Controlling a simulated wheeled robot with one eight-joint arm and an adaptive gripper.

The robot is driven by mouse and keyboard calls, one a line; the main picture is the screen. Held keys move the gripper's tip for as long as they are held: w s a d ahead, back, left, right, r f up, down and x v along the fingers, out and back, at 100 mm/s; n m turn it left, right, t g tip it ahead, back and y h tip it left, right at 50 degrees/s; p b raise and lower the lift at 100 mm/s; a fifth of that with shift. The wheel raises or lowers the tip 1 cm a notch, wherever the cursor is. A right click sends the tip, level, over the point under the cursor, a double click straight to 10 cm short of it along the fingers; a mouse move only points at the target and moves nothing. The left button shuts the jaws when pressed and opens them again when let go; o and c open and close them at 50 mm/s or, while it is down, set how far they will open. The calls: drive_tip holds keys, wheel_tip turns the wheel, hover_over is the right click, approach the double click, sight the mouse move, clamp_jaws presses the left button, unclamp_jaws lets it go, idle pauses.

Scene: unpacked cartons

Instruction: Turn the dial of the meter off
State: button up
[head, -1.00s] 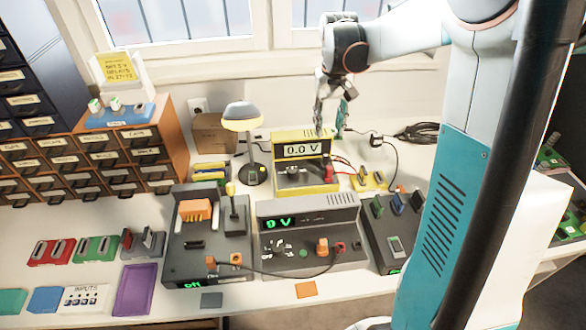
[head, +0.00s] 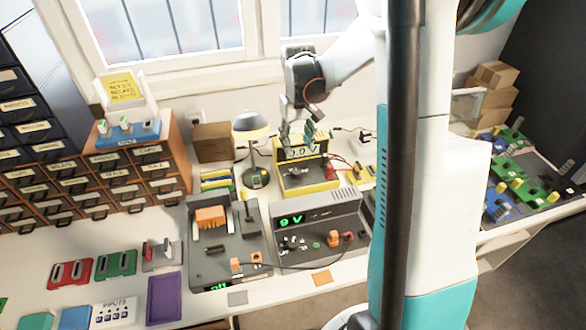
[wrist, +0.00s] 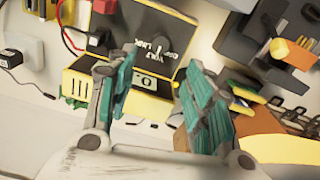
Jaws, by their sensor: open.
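The meter (head: 314,187) is a yellow case with a dark front panel and a lit display (head: 302,152) at the back of the bench. In the wrist view the meter (wrist: 152,87) appears upside down, with its dark dial panel (wrist: 140,32) above the display. White lettering and a dial mark show on that panel; the dial's exact setting is too blurred to read. My gripper (head: 298,137) is open and empty above the meter's display, which its fingers partly cover. In the wrist view the teal fingers of my gripper (wrist: 160,66) stand apart over the meter.
A desk lamp (head: 250,128) stands just left of the meter. A grey power supply (head: 345,205) reading 9 V sits in front. Red and black leads run from the meter's right side. Drawer cabinets (head: 150,165) fill the left; the window wall is close behind.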

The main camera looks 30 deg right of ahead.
sight(297, 171)
wheel_tip(297, 171, down, 11)
drive_tip(key=b, duration=0.3)
drive_tip(key=shift+f, duration=0.2)
drive_tip(key=c, duration=1.1)
